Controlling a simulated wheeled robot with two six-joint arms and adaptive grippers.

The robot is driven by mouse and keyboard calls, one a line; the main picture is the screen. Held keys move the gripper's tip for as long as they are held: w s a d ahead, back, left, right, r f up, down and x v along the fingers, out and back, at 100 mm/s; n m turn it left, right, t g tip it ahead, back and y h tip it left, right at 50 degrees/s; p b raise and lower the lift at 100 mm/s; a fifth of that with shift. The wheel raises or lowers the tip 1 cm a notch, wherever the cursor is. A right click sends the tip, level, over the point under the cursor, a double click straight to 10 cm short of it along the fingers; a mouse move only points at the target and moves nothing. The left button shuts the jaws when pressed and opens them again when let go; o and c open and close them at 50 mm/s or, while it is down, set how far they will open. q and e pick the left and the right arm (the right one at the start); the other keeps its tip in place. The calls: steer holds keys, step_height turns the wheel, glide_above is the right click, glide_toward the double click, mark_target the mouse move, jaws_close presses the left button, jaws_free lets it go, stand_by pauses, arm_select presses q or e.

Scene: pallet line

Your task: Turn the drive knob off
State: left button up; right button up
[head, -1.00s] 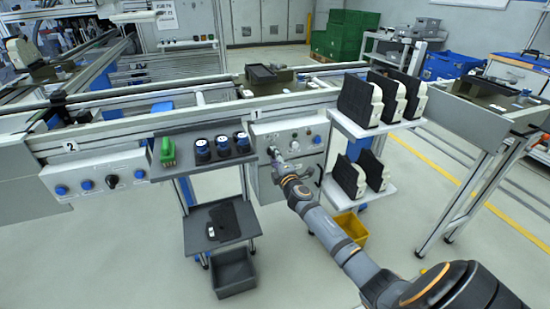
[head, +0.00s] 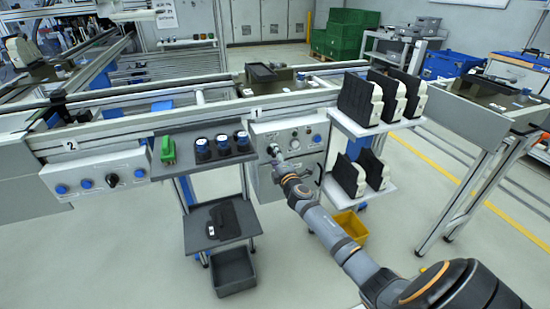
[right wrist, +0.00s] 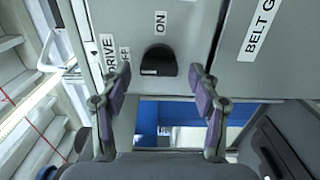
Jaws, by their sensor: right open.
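The drive knob (right wrist: 158,62) is black and rounded, on a grey panel face in the right wrist view. An "ON" label is above it and a "DRIVE" label is at its left. I cannot clearly tell which way it points. My right gripper (right wrist: 160,76) is open, one finger on each side of the knob; contact does not show. In the head view my right gripper (head: 275,152) is at the left part of the control panel (head: 305,127) under label 1 and hides the knob there. My left gripper is not in view.
A grey shelf (head: 187,147) with a green item and several dark cylindrical parts stands left of the panel. A white rack (head: 385,128) with black-and-white parts stands at its right. A yellow bin (head: 352,226) sits below. A second panel (head: 95,175) is further left.

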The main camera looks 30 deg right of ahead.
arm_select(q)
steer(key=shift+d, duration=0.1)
arm_select(e)
steer(key=v, duration=1.2)
